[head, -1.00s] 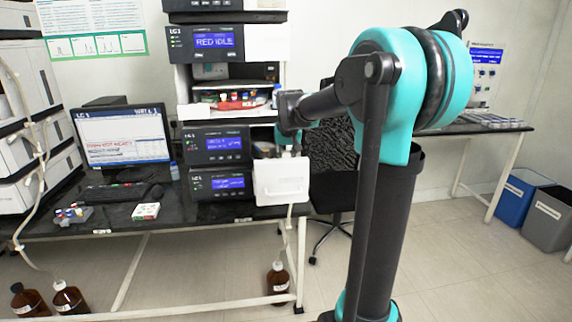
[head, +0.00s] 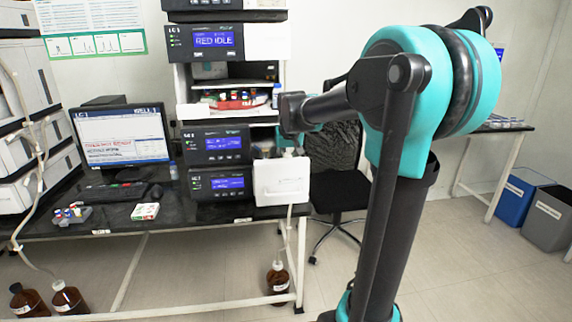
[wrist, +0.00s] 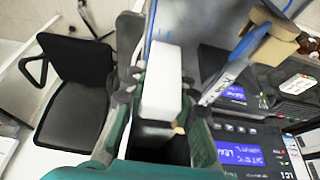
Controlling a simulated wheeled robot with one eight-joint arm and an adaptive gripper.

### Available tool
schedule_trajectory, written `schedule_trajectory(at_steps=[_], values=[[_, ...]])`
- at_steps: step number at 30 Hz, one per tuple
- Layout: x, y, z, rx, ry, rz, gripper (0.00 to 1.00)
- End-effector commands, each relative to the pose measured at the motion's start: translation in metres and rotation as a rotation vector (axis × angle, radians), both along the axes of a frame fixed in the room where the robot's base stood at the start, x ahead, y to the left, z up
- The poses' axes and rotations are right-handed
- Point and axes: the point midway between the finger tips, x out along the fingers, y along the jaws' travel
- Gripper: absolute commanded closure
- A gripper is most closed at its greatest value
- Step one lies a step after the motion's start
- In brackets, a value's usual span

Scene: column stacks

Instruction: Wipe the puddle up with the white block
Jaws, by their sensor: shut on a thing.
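The white block (wrist: 162,80) is between the fingers of my gripper (wrist: 163,92) in the wrist view, and the gripper is shut on it. In the head view my gripper (head: 292,138) is at the end of the raised arm, near the shelf stack's right side, mostly hidden. I cannot make out the block there. I cannot pick out a puddle in either view.
A black bench (head: 120,215) carries a monitor (head: 122,135), a keyboard (head: 113,191), a vial rack (head: 72,213) and stacked instruments (head: 217,145). A white box (head: 281,181) is at its right end. A black chair (head: 340,190) stands beside it.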

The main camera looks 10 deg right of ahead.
Motion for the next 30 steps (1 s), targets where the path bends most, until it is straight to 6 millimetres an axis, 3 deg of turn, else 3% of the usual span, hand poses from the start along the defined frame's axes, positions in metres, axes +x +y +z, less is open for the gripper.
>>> schedule_trajectory(at_steps=[1, 6, 30], values=[[-0.015, 0.0, -0.007, 0.002, 0.018, -0.001, 0.9], [-0.018, 0.0, -0.008, 0.003, 0.019, -0.002, 0.9], [0.021, 0.0, -0.003, 0.002, 0.015, -0.001, 0.9]])
